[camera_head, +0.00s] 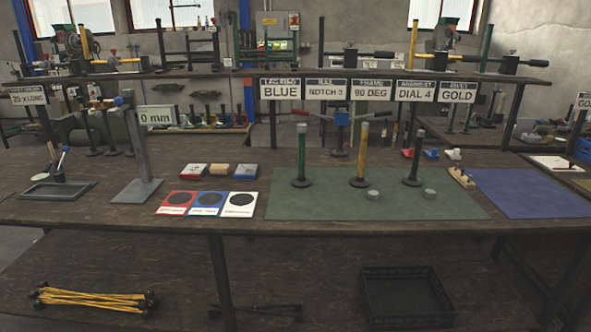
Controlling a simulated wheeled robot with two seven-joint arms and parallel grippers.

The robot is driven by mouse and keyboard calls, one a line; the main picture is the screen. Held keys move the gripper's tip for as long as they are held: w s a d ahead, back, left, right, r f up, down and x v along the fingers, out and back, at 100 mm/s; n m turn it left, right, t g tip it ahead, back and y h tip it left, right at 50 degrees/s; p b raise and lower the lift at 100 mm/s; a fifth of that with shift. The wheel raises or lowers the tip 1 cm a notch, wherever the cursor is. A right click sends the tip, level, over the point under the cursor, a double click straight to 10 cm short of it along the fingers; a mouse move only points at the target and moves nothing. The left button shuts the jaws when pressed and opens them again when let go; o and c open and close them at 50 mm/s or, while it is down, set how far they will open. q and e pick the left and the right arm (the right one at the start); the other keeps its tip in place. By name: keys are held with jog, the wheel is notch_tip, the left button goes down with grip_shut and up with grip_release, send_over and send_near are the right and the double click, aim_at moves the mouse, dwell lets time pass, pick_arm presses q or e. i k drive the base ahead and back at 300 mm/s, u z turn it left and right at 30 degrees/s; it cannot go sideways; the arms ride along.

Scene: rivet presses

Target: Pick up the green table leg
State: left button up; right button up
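The green table leg (301,152) stands upright on a round black foot at the left part of the green mat (330,205). Its top end is a paler band. A yellow leg (362,152) and a black leg (414,158) stand upright to its right on the same mat, clearly apart from it. Neither of my grippers shows in the head view. Nothing is touching the green leg except the mat under it.
Two small grey cylinders (374,195) lie in front of the yellow and black legs. Red, blue and white cards (208,203) lie left of the mat, near a grey upright post (141,155). A blue mat (530,192) is at right. Signs (280,89) hang behind.

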aim_at(301, 182)
jog(key=u, duration=0.6)
jog(key=i, duration=0.7)
jog(key=u, duration=0.45)
